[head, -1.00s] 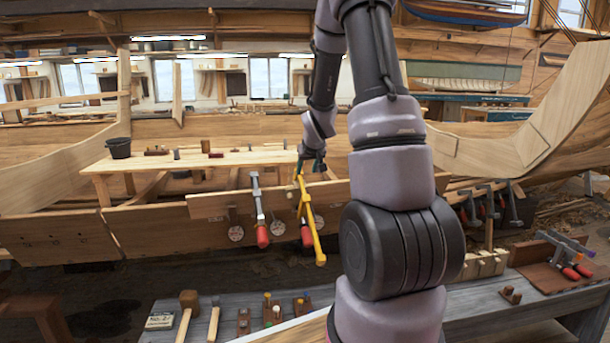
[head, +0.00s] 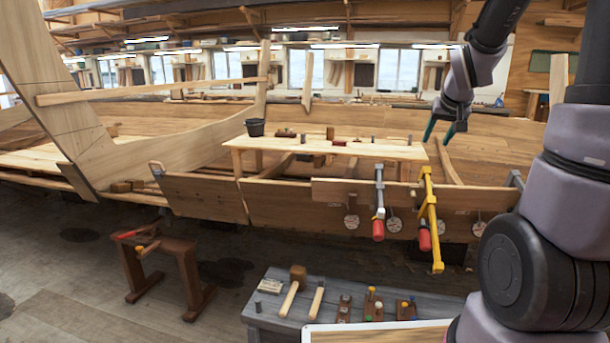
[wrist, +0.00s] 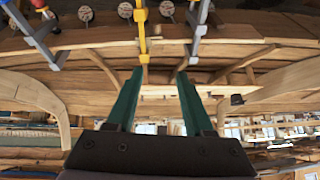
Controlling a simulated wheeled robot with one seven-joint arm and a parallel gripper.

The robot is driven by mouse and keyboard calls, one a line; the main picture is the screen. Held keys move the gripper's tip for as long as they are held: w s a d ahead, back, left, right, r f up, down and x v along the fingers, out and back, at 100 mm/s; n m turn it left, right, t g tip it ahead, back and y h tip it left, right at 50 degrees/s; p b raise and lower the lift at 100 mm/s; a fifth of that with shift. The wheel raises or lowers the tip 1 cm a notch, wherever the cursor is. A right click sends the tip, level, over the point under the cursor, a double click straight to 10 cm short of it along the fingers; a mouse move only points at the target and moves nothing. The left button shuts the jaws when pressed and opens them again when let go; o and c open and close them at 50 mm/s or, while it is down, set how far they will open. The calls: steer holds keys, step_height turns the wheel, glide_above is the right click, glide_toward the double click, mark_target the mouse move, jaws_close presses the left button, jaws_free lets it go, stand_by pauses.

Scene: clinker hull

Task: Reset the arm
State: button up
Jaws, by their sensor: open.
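My gripper (head: 444,131) has green fingers spread apart with nothing between them. In the head view it hangs in the air above the hull's top edge, near the right end of the plank table. The yellow clamp (head: 430,215) stands on the hull planking below it, apart from the fingers. In the wrist view the gripper (wrist: 158,82) points toward the hull, with the yellow clamp (wrist: 142,35) ahead, beyond the fingertips.
A grey clamp with a red handle (head: 378,205) grips the hull left of the yellow one. A plank table (head: 330,149) holds a black bucket (head: 255,127) and small tools. A sawhorse (head: 165,262) stands at left.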

steer(key=s+a+r+y, duration=0.1)
steer(key=s+a+r, duration=0.2)
steer(key=s, duration=0.4)
steer(key=s+a+r+y, duration=0.1)
steer(key=s+a+r, duration=0.2)
steer(key=s, duration=0.5)
steer(key=s+a+r+m+y, duration=0.1)
steer(key=s+a+r, duration=0.2)
steer(key=s+a, duration=0.2)
steer(key=s, duration=0.3)
steer(key=shift+a+g, duration=0.2)
steer(key=shift+g, duration=0.2)
steer(key=shift+r, duration=0.1)
